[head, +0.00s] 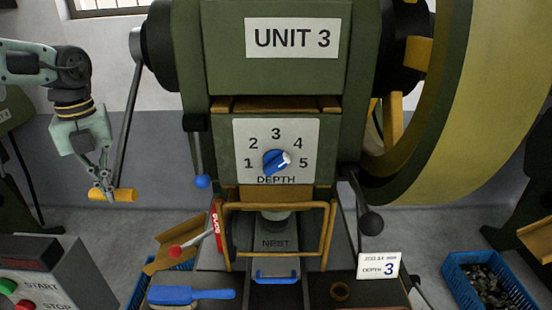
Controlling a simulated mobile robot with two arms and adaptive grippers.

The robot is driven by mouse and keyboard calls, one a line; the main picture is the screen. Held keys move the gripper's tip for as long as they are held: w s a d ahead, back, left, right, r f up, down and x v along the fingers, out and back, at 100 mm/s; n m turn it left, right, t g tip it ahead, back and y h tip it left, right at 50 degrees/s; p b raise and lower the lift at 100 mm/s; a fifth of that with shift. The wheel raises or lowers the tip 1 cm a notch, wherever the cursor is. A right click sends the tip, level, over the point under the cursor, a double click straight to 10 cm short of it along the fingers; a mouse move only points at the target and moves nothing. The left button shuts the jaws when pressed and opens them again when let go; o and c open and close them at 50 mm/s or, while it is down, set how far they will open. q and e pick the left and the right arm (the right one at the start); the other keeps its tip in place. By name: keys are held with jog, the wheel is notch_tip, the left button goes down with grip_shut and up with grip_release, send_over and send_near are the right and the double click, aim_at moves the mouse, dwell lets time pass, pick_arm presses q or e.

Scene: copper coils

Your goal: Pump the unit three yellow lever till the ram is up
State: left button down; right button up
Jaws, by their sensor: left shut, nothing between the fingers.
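A green press labelled UNIT 3 (291,38) stands in the middle of the head view. A long dark lever (130,125) hangs down from its left side and ends near a yellow grip (124,195). My left gripper (103,191) points down at the left part of this grip. Its fingers are shut with nothing between them, at or just in front of the grip; I cannot tell whether they touch it. A grey ram end (277,221) shows low behind the yellow guard frame (329,235), above the plate marked NEST (275,243). My right gripper is out of view.
A depth dial (276,162) and a blue-knobbed lever (202,181) are on the press front. A black-knobbed lever (371,222) is at right. A blue brush (190,295), a START/STOP box (45,275) and a DEPTH 3 card (378,266) are in front. A blue crate (453,277) is at right.

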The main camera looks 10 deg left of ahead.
pick_arm(q)
jog(key=s+r+p, duration=0.4)
jog(key=r, duration=0.6)
jog(key=shift+s+d+r+p, duration=0.2)
jog(key=shift+s+p, duration=0.1)
jog(key=shift+p, duration=0.1)
jog(key=shift+f+b, duration=0.5)
jog(key=shift+f, duration=0.2)
jog(key=shift+d, duration=0.1)
